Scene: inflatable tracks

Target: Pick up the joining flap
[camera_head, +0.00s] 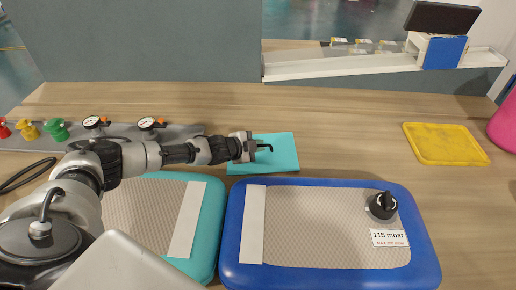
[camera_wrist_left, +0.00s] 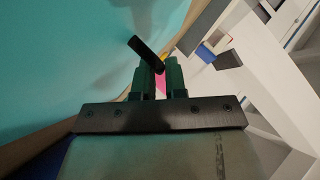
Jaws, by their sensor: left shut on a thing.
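The joining flap appears to be the flat turquoise sheet (camera_head: 284,165), lying at the back edge of the blue-rimmed track (camera_head: 330,281). A black bent handle (camera_head: 265,146) shows above it. My left gripper (camera_head: 255,146) is over the sheet, reaching in from the left and shut on this handle. In the left wrist view, the black handle (camera_wrist_left: 146,54) sticks out from between the green fingertips (camera_wrist_left: 158,75), and turquoise (camera_wrist_left: 60,60) fills the left side. I cannot tell how the handle joins the sheet. My right gripper is in neither view.
A teal-rimmed track (camera_head: 207,238) lies left of the blue one, which has a black valve (camera_head: 382,205) and a pressure label (camera_head: 390,238). A yellow tray (camera_head: 446,144) lies at the right. Coloured fittings (camera_head: 55,130) and gauges (camera_head: 94,122) stand at the back left. Bare table lies mid-right.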

